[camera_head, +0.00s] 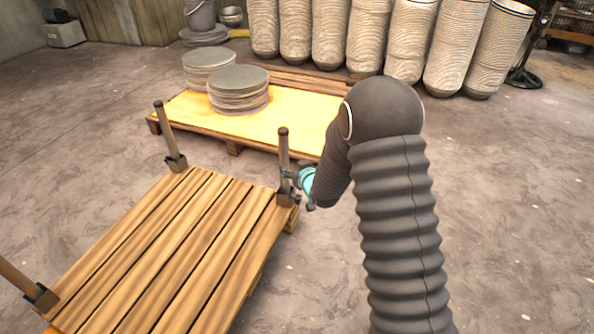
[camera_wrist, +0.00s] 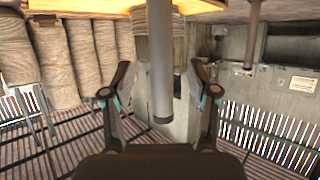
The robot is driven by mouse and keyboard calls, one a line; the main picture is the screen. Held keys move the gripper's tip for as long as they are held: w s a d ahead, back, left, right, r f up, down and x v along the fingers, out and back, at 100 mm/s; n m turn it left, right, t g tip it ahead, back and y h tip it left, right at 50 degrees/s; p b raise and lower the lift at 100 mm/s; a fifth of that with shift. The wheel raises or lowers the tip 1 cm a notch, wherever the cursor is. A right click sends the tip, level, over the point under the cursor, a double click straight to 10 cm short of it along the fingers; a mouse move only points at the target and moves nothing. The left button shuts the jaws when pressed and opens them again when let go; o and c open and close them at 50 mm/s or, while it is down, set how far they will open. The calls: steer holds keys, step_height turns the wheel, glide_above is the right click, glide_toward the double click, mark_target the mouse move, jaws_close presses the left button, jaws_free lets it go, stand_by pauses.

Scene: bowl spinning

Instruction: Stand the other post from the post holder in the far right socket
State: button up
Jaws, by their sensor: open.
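A brown post (camera_head: 284,153) with a dark top stands upright in the far right socket (camera_head: 288,195) of the slatted wooden pallet (camera_head: 165,245). My gripper (camera_head: 299,183) is beside this post, low on its right side. In the wrist view, which looks upside down, the post (camera_wrist: 160,50) hangs between the two spread fingers of my gripper (camera_wrist: 160,72), with a visible gap on each side. The gripper is open and holds nothing. Other posts stand at the far left corner (camera_head: 167,130) and near left corner (camera_head: 17,278). I cannot make out a post holder.
A yellow-topped pallet (camera_head: 285,117) with stacks of grey discs (camera_head: 239,88) lies behind the slatted pallet. Tall bowl stacks (camera_head: 400,40) line the back. The concrete floor to the right is clear. My arm covers part of the yellow-topped pallet's right side.

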steer(key=s+d+r+m+g+h, duration=0.25)
steer(key=s+d+r+h, duration=0.25)
steer(key=s+d+r, duration=1.05)
steer(key=s+d+r+m+g, duration=0.1)
steer(key=s+d+r+g, duration=0.1)
steer(key=s, duration=1.1)
steer(key=s+d+r+m+g, duration=0.1)
steer(key=s+r, duration=0.4)
steer(key=s, duration=0.9)
steer(key=shift+d+r+g+h, duration=0.3)
steer(key=shift+d+g+h, duration=0.1)
steer(key=shift+g, duration=0.25)
steer(key=shift+a+m, duration=0.1)
steer(key=shift+m, duration=0.15)
